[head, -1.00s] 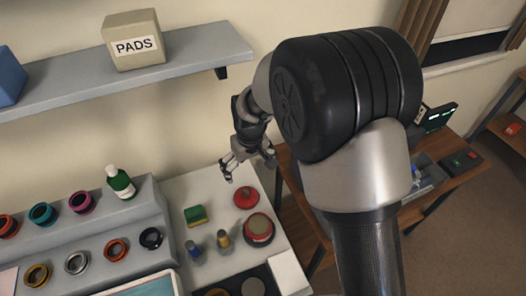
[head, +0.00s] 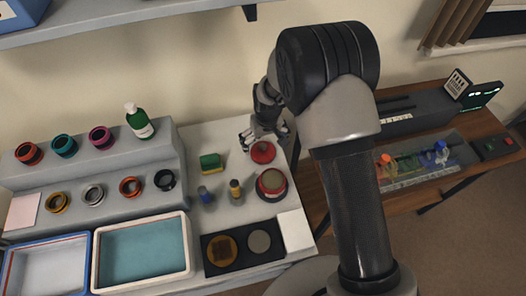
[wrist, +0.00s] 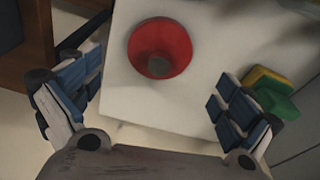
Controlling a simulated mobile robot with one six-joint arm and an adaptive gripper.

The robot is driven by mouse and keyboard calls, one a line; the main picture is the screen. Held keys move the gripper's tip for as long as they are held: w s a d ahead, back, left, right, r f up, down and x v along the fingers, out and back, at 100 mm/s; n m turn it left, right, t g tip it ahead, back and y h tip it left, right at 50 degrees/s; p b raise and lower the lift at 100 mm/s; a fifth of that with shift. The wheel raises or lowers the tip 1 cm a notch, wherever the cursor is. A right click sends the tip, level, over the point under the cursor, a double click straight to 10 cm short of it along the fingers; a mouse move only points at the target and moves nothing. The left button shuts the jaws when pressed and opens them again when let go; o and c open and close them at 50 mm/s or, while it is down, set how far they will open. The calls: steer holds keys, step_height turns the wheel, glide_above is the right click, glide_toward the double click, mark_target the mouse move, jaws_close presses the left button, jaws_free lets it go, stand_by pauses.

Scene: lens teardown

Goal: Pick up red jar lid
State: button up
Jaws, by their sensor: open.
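The red jar lid (head: 263,151) lies on the white table top, behind a round red-rimmed jar (head: 271,184). My gripper (head: 265,134) is just behind and above the lid in the head view. In the wrist view my gripper (wrist: 155,105) has its two fingers spread wide, with the lid ahead of and between them. Nothing is between the pads, and the lid appears apart from both fingers.
A green and yellow sponge (head: 210,163) lies left of the lid; it is close to the right finger in the wrist view (wrist: 268,90). Two small bottles (head: 235,188) stand in front. A stepped grey rack (head: 110,180) holds several coloured rings. The table's right edge is near the lid.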

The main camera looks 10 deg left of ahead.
mark_target(263, 147)
steer(key=f, duration=0.1)
steer(key=f+b, duration=0.1)
steer(key=f, duration=0.1)
steer(key=w+f, duration=0.1)
steer(key=f, duration=0.1)
steer(key=shift+a+b, duration=0.2)
steer(key=shift+b, duration=0.1)
steer(key=shift+s+r, duration=0.1)
steer(key=shift+s, duration=0.1)
steer(key=c, duration=1.3)
steer(key=shift+o, duration=0.2)
